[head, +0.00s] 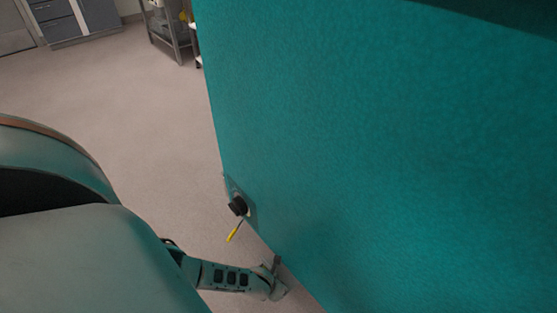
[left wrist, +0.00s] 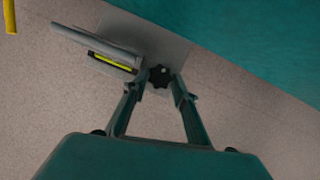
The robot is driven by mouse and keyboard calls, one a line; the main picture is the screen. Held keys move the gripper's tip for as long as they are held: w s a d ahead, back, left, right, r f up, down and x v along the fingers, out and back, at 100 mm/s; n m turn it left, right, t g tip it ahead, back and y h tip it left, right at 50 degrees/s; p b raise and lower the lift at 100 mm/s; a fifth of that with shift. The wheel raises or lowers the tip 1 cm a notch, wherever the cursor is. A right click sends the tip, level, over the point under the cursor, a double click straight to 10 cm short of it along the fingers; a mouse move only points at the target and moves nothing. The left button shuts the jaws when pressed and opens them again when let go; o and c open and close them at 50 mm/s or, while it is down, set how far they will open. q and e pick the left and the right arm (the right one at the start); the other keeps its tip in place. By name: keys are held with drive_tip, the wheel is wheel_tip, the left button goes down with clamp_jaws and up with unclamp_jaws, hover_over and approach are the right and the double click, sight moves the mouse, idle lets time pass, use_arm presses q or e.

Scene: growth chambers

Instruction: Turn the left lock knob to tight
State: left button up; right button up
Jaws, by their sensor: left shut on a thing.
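The lock knob (left wrist: 159,76) is a small black lobed knob, seen in the left wrist view below a grey plate (left wrist: 155,35). My left gripper (left wrist: 163,80) is shut on it, one finger at each side. A yellow-marked strip (left wrist: 113,62) and a grey bar (left wrist: 95,39) lie left of the knob. In the head view my left gripper (head: 277,268) is at the lower edge of the teal panel (head: 390,150), and the knob cannot be made out there. Which way the knob is turned cannot be told. My right gripper is in neither view.
A black round fitting (head: 238,206) with a yellow-tipped lever (head: 233,232) sits on the panel edge above my left gripper. The floor (head: 130,80) left of the panel is open. A metal rack (head: 170,30) and grey drawers (head: 65,20) stand far back.

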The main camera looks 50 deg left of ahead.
use_arm(q)
drive_tip(key=shift+s+f, duration=0.1)
drive_tip(key=o, duration=1.1)
